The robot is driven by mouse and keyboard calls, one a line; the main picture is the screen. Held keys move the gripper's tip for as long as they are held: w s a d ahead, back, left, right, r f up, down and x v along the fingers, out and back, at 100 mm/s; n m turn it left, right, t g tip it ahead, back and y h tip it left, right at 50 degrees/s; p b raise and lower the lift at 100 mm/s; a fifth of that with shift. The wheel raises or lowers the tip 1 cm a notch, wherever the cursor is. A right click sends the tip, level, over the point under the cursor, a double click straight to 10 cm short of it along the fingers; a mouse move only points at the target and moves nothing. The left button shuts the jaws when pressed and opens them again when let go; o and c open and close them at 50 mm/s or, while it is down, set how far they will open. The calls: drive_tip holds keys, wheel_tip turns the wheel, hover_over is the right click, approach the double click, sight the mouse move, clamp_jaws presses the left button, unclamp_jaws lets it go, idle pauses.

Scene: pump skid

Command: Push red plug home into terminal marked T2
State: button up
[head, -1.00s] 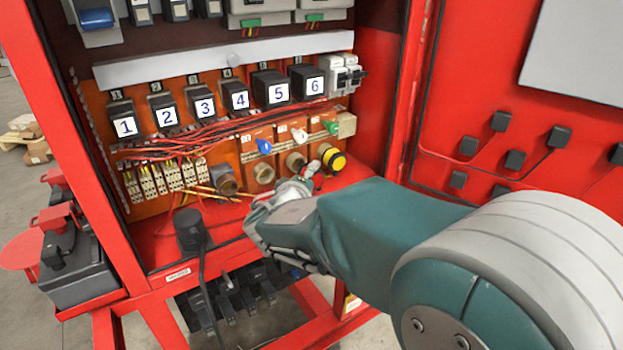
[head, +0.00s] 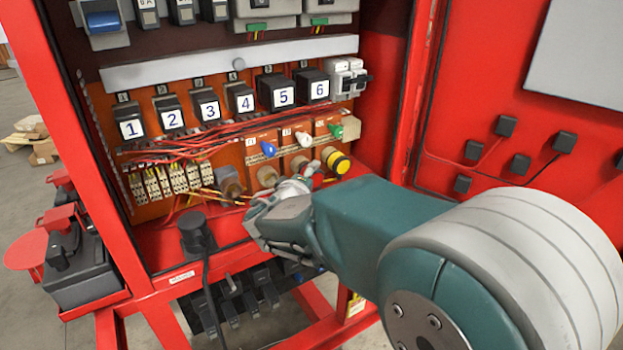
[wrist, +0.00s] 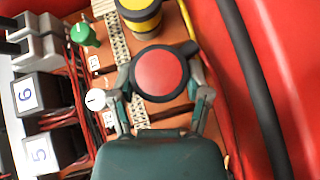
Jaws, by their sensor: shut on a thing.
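In the wrist view, the red plug (wrist: 160,73), with a red round face and a dark rim, sits between the two fingers of my gripper (wrist: 160,84). The gripper is shut on it. The plug covers whatever lies behind it, so I cannot tell whether it touches or enters a terminal. In the head view my gripper (head: 309,180) is at the lower row of round fittings, just left of the yellow-black one (head: 336,162); the plug is mostly hidden there. Small labels (wrist: 95,62) mark the orange terminal panel, but I cannot read T2 for certain.
Blue (head: 268,149), white (head: 304,139) and green (head: 336,131) knobs sit above the round fittings. Red wires (head: 200,145) run below the numbered relays (head: 240,98). A black plug with a cable (head: 195,232) stands on the cabinet's front ledge. The red cabinet wall is to the right.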

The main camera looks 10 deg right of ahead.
drive_tip(key=shift+w+a, duration=0.2)
drive_tip(key=shift+w, duration=0.45)
drive_tip(key=o, duration=1.2)
drive_tip(key=shift+c, duration=0.2)
drive_tip(key=v, duration=1.2)
